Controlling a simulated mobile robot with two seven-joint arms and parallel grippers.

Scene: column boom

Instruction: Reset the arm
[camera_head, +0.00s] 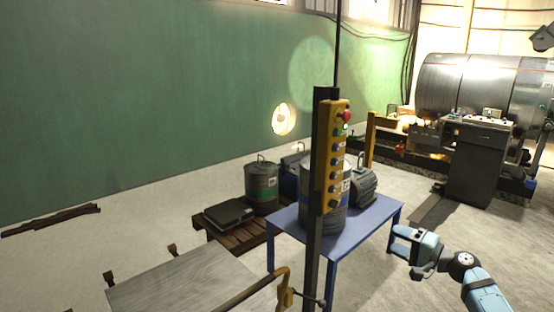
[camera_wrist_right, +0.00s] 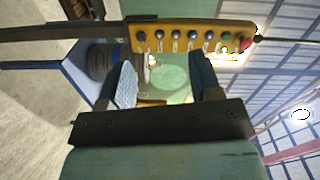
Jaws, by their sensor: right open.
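My right arm comes in from the lower right in the head view. Its light-blue right gripper (camera_head: 402,247) is beside the right side of the blue table, apart from it. In the right wrist view the two fingers of that gripper (camera_wrist_right: 165,88) stand apart with nothing between them. A yellow control box (camera_head: 333,160) with several buttons and a red button on top hangs on a dark post (camera_head: 316,200). In the right wrist view the yellow box (camera_wrist_right: 185,40) lies across the picture beyond the fingertips. My left gripper does not show.
A blue table (camera_head: 350,240) carries a drum (camera_head: 337,218) and a grey motor-like part (camera_head: 364,188). A large metal cylinder machine (camera_head: 470,85) stands at the back right. Floor is clear right of the table.

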